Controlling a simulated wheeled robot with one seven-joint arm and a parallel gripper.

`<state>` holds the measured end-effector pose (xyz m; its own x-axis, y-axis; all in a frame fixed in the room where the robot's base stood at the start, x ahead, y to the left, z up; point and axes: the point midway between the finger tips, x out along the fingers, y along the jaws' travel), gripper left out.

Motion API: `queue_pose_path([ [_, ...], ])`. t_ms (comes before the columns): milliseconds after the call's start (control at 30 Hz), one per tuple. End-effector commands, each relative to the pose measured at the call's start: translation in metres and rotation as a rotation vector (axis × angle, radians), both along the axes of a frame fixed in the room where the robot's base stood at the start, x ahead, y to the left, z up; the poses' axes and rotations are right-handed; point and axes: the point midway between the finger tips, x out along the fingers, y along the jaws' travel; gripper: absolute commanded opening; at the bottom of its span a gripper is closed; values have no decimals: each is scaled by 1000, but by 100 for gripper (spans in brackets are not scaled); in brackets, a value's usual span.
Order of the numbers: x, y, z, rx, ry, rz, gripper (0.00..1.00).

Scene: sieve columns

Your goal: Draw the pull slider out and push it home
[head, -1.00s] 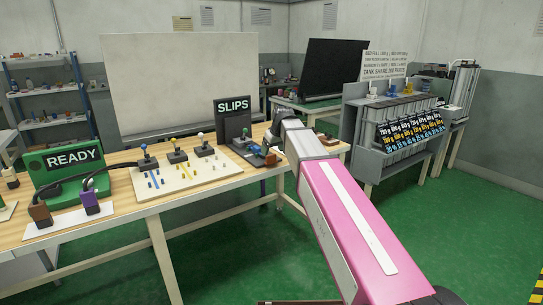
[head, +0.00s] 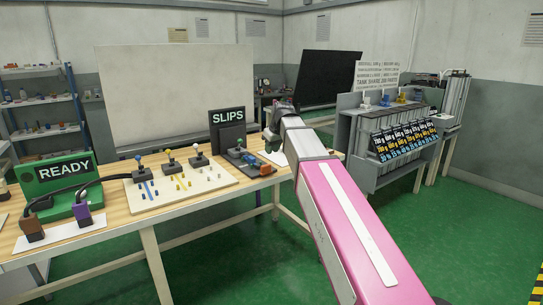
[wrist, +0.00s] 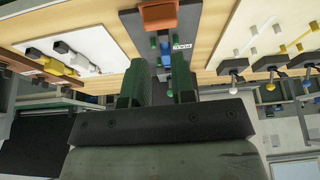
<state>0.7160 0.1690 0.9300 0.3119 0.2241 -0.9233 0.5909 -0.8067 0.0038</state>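The pull slider station is a dark plate (head: 249,159) beside the SLIPS board in the head view, with an orange block (head: 265,169) at its near end. In the wrist view, the plate (wrist: 195,38) runs up between two wooden margins, with the orange block (wrist: 158,16) at the top. Small blue and green parts (wrist: 165,50) and a white label (wrist: 182,45) sit on it. My gripper (wrist: 157,82) is open, its two dark green fingers apart, in line with these parts. I cannot tell how close they are. In the head view my wrist largely hides the gripper.
The SLIPS board (head: 228,125) stands behind the plate. A pale board with several levers (head: 176,182) lies to its left, then the green READY box (head: 62,178). A grey rack (head: 385,135) stands to the right. Green floor is free in front.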

Motion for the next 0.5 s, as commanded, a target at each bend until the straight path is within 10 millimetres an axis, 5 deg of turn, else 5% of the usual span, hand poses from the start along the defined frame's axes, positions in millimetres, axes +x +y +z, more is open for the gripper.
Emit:
queue_pose_path([
  [67,-2,-5,-2,-4,-6,66,0],
  [500,-23,-51,-12,-13,-198,801,0],
])
